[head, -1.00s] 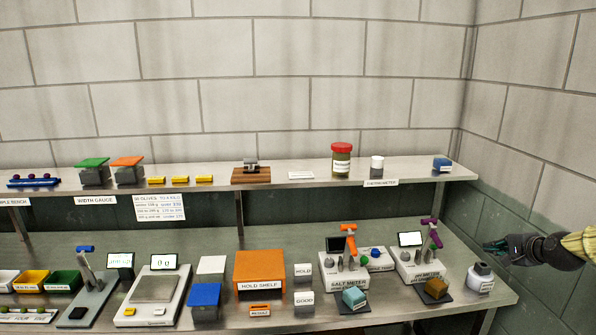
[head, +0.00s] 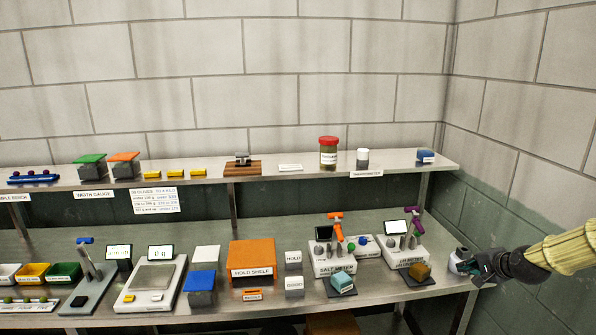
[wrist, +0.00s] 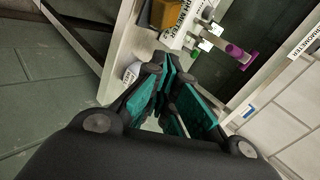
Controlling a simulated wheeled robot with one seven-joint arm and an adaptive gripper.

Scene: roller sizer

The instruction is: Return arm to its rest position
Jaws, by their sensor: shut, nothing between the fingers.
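My gripper (head: 462,265) is at the right end of the lower bench in the head view, with my arm reaching in from the right edge. It is shut and holds nothing. In the wrist view its teal-padded fingers (wrist: 172,98) point toward the bench. In the head view it covers most of a small grey-white bottle at the bench's right end; whether they touch I cannot tell. A white round item shows just beyond the fingers in the wrist view (wrist: 131,73).
Left of my gripper stand the meter with a purple handle (head: 414,222) and an amber block (head: 420,271). The orange hold shelf (head: 252,254) is mid-bench. An upper shelf (head: 300,173) holds a red-lidded jar (head: 328,152). A wall (head: 540,225) stands close on the right.

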